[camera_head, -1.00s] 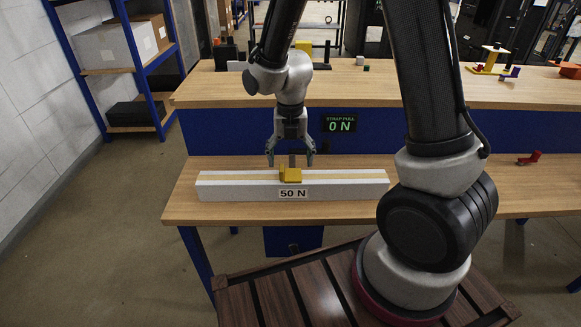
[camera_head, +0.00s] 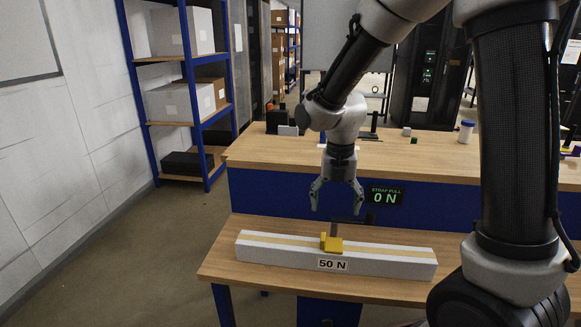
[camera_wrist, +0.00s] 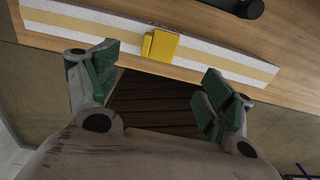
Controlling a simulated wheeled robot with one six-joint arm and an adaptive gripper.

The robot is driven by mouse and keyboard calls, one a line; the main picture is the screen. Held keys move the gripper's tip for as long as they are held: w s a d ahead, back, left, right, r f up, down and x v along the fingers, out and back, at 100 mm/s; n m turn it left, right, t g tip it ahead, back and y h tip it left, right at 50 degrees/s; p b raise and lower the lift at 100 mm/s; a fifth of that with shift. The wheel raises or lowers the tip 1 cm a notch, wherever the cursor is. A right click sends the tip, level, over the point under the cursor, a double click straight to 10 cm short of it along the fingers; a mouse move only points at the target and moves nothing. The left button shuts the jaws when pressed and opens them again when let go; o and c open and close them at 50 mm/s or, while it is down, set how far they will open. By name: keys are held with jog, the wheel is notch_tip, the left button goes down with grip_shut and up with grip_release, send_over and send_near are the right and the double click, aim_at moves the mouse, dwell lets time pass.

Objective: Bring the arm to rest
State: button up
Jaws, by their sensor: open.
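My gripper (camera_head: 336,197) hangs fingers-down above the bench in the head view. Its two fingers are spread with nothing between them. In the wrist view the green-padded fingers of my gripper (camera_wrist: 160,85) are wide apart. Below the gripper, a yellow buckle-like block (camera_head: 331,243) sits on a long white bar with a tan strap (camera_head: 390,258) along its top. The yellow block (camera_wrist: 160,46) also shows in the wrist view, beyond the fingertips and apart from them. A "50 N" label (camera_head: 332,264) is on the bar's front.
A display (camera_head: 385,195) reading "STRAP PULL 0 N" is on the blue panel behind. The raised wooden shelf (camera_head: 300,156) holds small items, including a white bottle with a blue cap (camera_head: 466,131). A blue rack (camera_head: 138,90) with boxes stands at the left.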

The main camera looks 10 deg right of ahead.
jog(key=s+d+r+m+t, duration=0.2)
jog(key=s+d+r+m, duration=0.5)
jog(key=m, duration=0.9)
jog(key=s+d+r+m+t, duration=0.2)
jog(key=s+d+r+m, duration=0.6)
jog(key=s+m, duration=0.4)
jog(key=r+m, duration=0.1)
jog(key=m, duration=0.3)
